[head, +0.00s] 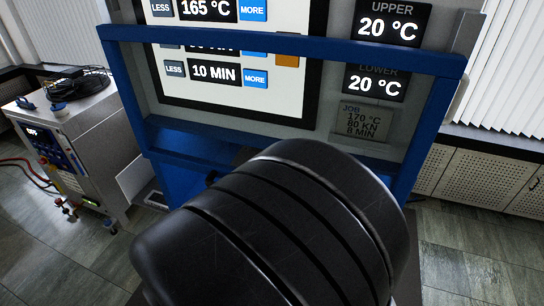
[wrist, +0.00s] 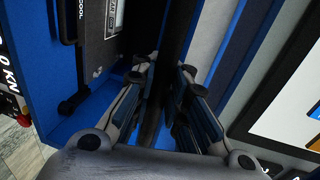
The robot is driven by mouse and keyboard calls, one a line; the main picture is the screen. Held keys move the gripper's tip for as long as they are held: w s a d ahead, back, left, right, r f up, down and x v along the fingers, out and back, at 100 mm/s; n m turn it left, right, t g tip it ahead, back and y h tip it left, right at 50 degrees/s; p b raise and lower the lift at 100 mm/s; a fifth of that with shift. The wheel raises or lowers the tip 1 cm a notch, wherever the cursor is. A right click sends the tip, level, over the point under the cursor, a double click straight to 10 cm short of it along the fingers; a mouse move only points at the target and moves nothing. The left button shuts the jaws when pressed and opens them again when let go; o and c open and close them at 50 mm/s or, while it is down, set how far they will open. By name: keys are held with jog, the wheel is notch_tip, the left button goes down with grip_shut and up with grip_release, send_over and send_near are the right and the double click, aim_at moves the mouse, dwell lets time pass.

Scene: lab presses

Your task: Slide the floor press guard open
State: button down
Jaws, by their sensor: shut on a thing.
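The floor press guard shows in the head view as a blue frame (head: 285,42) with an open or clear middle, standing across the press front and its panel. Its lower part is hidden behind my black arm. In the wrist view my gripper (wrist: 163,88) has its two fingers on either side of a dark upright bar (wrist: 178,30), apparently the guard's handle, and is shut on it. The gripper is hidden in the head view. The press's blue body (wrist: 85,105) stands to the left of the fingers in the wrist view.
The press screen (head: 235,72) and temperature displays (head: 388,28) sit behind the blue frame. A grey wheeled cabinet (head: 95,130) with hoses stands at the left. Perforated low cabinets (head: 480,178) line the right wall. Floor (head: 455,265) is clear at lower right.

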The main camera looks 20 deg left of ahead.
jog(key=shift+a+r, duration=0.1)
jog(key=shift+r, duration=0.35)
jog(key=c, duration=2.1)
grip_release()
jog(key=shift+o, duration=1.4)
jog(key=shift+s, duration=0.4)
jog(key=shift+o, duration=1.1)
jog(key=shift+w, duration=0.25)
jog(key=shift+s, duration=0.1)
